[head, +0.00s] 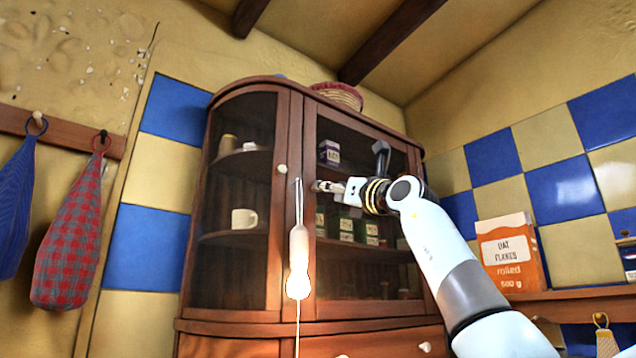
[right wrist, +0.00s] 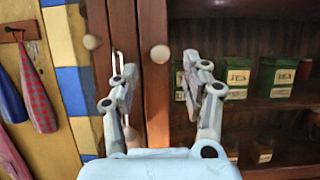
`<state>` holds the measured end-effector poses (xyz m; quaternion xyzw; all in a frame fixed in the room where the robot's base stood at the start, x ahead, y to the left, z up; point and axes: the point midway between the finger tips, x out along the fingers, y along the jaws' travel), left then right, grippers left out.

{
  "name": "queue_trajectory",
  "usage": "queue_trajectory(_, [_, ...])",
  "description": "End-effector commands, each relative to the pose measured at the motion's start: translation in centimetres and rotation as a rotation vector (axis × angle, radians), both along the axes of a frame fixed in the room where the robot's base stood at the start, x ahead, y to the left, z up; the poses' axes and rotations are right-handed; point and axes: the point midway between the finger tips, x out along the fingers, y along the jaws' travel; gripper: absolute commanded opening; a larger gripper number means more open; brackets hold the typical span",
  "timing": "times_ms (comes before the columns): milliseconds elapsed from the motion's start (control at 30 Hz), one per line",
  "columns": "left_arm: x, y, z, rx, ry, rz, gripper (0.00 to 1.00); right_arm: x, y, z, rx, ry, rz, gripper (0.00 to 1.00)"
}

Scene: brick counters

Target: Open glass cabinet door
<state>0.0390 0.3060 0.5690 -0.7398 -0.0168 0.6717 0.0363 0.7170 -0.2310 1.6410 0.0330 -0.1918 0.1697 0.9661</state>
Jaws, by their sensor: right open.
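The wooden cabinet (head: 298,312) has a curved glass door (head: 232,270) on the left and a flat glass door (head: 385,275) on the right. A round pale knob (head: 282,168) sits on the left door's frame; it also shows in the right wrist view (right wrist: 92,42). The right door's knob (right wrist: 160,54) appears between and beyond my right fingertips in the wrist view. Both doors look shut. My right gripper (head: 322,186) is open in front of the right door's frame, its fingers (right wrist: 163,80) apart and seemingly empty. My left gripper is out of view.
Green tea boxes (right wrist: 278,78) stand inside. An oat flakes box (head: 511,255) sits on a shelf at right; cloth mitts (head: 75,235) hang at left.

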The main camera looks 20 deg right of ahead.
Motion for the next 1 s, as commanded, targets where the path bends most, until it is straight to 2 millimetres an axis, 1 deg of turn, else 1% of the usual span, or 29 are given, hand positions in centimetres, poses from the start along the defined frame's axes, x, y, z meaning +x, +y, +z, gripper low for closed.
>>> queue_trajectory(33, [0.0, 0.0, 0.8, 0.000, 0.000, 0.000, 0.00, 0.9, 0.4, 0.8, 0.002, 0.002, 0.002, 0.47])
queue_trajectory(100, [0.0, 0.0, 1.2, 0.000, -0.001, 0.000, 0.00, 2.1, 0.8, 1.3, 0.003, 0.002, 0.002, 0.47])
queue_trajectory(200, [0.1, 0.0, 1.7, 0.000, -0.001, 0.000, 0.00, 3.3, 1.2, 1.7, 0.002, 0.001, 0.002, 0.47])
queue_trajectory(300, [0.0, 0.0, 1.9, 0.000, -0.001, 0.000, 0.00, 4.0, 1.4, 1.9, 0.001, 0.001, 0.002, 0.47])
queue_trajectory(433, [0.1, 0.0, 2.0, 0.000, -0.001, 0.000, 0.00, 4.5, 1.6, 1.9, 0.001, 0.000, 0.000, 0.47])
queue_trajectory(667, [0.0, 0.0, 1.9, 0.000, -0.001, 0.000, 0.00, 4.5, 1.6, 1.9, 0.001, 0.000, 0.000, 0.47])
queue_trajectory(1000, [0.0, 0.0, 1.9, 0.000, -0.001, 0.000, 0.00, 4.5, 1.6, 1.9, 0.002, 0.001, 0.001, 0.03])
